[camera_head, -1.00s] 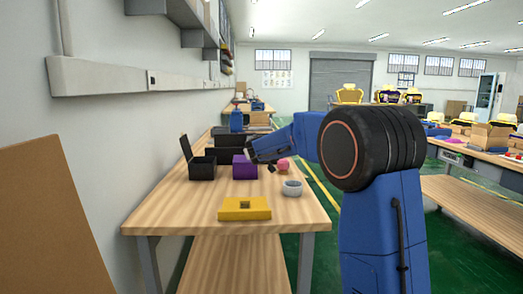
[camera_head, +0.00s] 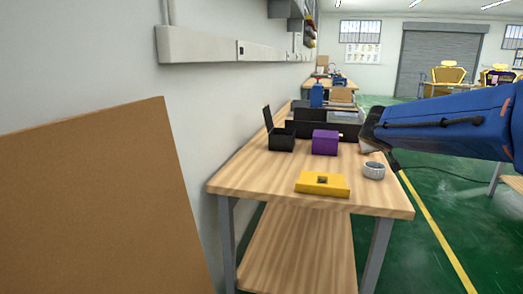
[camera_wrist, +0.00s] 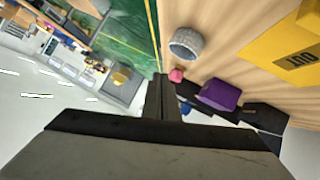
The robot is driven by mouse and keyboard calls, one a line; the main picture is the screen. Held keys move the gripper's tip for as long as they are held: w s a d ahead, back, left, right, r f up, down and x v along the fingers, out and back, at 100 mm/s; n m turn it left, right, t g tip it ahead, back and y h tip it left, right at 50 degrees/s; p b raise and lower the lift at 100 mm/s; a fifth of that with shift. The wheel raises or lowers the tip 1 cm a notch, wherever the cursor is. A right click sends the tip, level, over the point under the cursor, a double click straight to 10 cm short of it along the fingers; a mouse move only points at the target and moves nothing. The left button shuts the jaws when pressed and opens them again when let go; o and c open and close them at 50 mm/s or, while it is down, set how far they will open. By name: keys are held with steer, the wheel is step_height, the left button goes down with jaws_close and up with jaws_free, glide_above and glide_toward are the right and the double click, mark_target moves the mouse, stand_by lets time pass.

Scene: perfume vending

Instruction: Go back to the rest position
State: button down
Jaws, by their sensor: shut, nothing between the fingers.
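My gripper (camera_wrist: 160,98) shows in the wrist view with its fingers together and nothing between them. In the head view my blue arm reaches in from the right edge, and its dark end is at the table's right side. The gripper is apart from the objects on the wooden table (camera_head: 250,180). In the wrist view, the grey ring-shaped roll (camera_wrist: 186,43), a small pink object (camera_wrist: 176,75) and a purple box (camera_wrist: 220,95) lie beyond the fingers.
The table also holds a yellow box (camera_head: 322,184), an open black box (camera_head: 281,139) and the grey roll (camera_head: 374,170). A brown board (camera_head: 100,210) stands at the left by the wall. Green floor (camera_head: 450,190) is open at the right.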

steer(key=s+a+f+g+y, duration=0.1)
steer(key=s+a+f, duration=0.3)
steer(key=s, duration=0.9)
steer(key=s+a+f+n+g+y, duration=0.1)
steer(key=s+a+f+g+y, duration=0.1)
steer(key=s+f, duration=0.7)
steer(key=s+a+f+n+g+y, duration=0.1)
steer(key=s+a+f+y, duration=0.3)
steer(key=s, duration=1.3)
step_height(320, 180, down, 3)
steer(key=shift+a+r+g, duration=0.1)
steer(key=shift+a+g, duration=0.6)
steer(key=shift+a, duration=0.15)
